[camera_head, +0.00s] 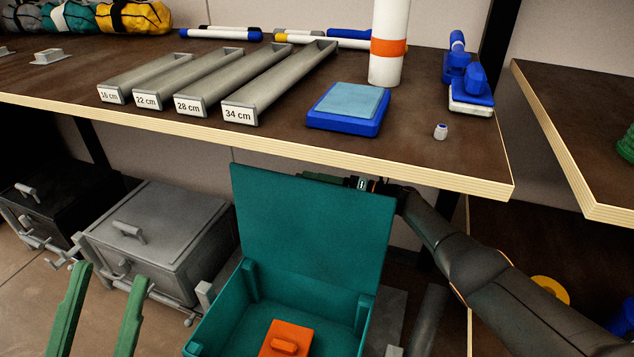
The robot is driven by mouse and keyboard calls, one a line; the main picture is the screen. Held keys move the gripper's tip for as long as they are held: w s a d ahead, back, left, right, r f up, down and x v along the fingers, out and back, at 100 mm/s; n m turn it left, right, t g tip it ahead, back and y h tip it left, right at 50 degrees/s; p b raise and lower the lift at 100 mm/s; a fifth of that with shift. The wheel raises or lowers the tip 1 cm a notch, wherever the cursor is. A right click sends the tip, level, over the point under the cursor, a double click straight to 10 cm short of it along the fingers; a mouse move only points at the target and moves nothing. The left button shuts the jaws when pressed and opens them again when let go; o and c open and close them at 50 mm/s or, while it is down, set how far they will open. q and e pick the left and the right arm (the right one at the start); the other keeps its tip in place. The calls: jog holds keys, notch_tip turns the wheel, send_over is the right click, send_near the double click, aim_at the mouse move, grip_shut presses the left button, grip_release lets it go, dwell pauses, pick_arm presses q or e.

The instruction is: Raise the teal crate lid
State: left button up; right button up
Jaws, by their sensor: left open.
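The teal crate (225,318) stands on the floor below the table. Its teal lid (312,225) is raised and stands nearly upright at the back, so the crate is open. An orange block with a handle (285,338) is inside. My left gripper (110,273), with two green fingers, is open and empty at the lower left, apart from the crate. My right arm comes in from the right and reaches behind the lid's upper right edge. The right gripper's fingers are hidden behind the lid, so its hold cannot be seen.
A grey box (155,240) and a black box (50,205) stand left of the crate. The table edge (300,150) overhangs close above the lid. On the table are labelled grey troughs (275,85), a blue pad (348,105) and a white cylinder (388,25).

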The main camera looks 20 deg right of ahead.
jog(key=shift+s+d, duration=0.15)
jog(key=shift+d, duration=0.05)
jog(key=shift+p+v, duration=2.1)
jog(key=shift+v, duration=3.95)
